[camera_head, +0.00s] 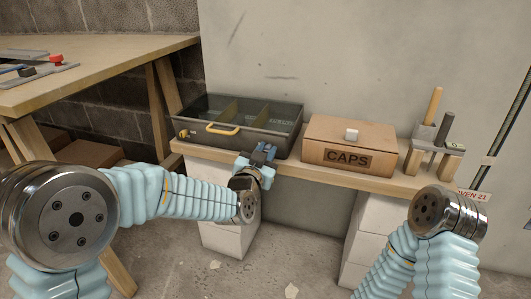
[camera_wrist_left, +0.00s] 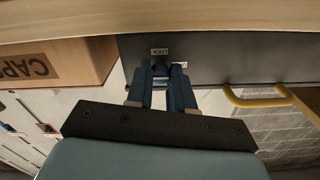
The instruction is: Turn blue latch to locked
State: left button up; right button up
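A dark grey case (camera_head: 215,135) with a clear lid and a yellow handle (camera_head: 222,129) sits on the shelf in the head view. My left gripper (camera_head: 264,153) is at the right part of the case's front. In the left wrist view, my left gripper (camera_wrist_left: 161,75) has its two blue fingers apart at the case front (camera_wrist_left: 220,60). A small dark blue part, apparently the latch (camera_wrist_left: 160,69), shows between the fingertips below a LOCK label (camera_wrist_left: 159,51). The fingers partly hide it, and I cannot tell whether they press on it or how it is turned. My right gripper is out of view.
A wooden stand with pegs (camera_head: 435,135) is farther right. A workbench (camera_head: 85,66) is at the left. The wooden shelf edge (camera_head: 310,173) runs below the case.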

pick_arm(q)
grip_shut()
jog(key=m, duration=0.7)
jog(key=shift+m, duration=0.3)
jog(key=m, duration=0.5)
jog(key=shift+m+p, duration=0.3)
jog(key=m+p, duration=0.1)
jog(key=m, duration=0.3)
jog(key=shift+f+m, duration=0.1)
jog(key=shift+m, duration=0.2)
